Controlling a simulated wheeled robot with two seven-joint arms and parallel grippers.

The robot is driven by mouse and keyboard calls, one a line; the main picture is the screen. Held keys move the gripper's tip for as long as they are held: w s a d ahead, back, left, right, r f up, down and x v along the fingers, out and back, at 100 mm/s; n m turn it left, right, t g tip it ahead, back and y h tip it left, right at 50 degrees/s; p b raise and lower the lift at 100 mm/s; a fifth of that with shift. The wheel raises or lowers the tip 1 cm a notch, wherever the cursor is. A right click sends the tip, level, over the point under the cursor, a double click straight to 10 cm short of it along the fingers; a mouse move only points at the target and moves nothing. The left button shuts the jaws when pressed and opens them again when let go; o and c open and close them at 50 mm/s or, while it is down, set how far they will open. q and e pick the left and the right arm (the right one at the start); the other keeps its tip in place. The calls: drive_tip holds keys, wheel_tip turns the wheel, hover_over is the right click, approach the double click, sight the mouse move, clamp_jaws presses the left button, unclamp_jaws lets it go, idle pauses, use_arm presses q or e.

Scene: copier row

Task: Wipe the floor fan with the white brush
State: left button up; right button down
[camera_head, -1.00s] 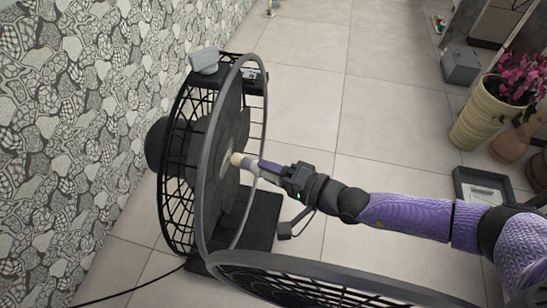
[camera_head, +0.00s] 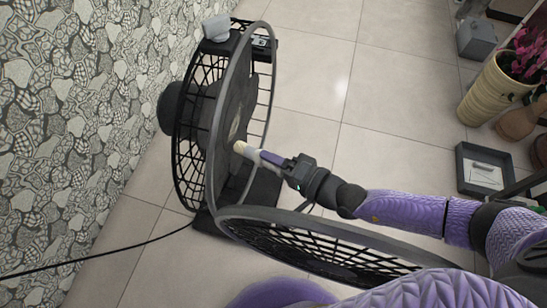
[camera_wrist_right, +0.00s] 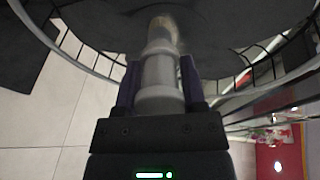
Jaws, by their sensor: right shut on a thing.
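The floor fan (camera_head: 222,128) stands by the stone-patterned wall, a black cage with a grey rim and a dark disc inside. Its round front grille (camera_head: 330,247) is swung open toward me. My right gripper (camera_head: 279,163) reaches into the open front, shut on the white brush (camera_head: 252,151). The brush's pale bristle end points at the dark disc; I cannot tell if it touches. In the right wrist view the brush (camera_wrist_right: 160,75) sits between both fingers, its tip against or just before the dark fan surface (camera_wrist_right: 225,35). My left gripper is not in view.
A light grey object (camera_head: 216,28) sits on top of the fan. A black cable (camera_head: 95,258) runs along the floor at left. At right are a dark tray (camera_head: 484,172), a cream flower pot (camera_head: 495,90) and a grey box (camera_head: 476,40). Tiled floor between is clear.

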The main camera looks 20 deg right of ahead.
drive_tip(key=shift+w+a, duration=0.45)
drive_tip(key=shift+a, duration=0.25)
idle(0.3)
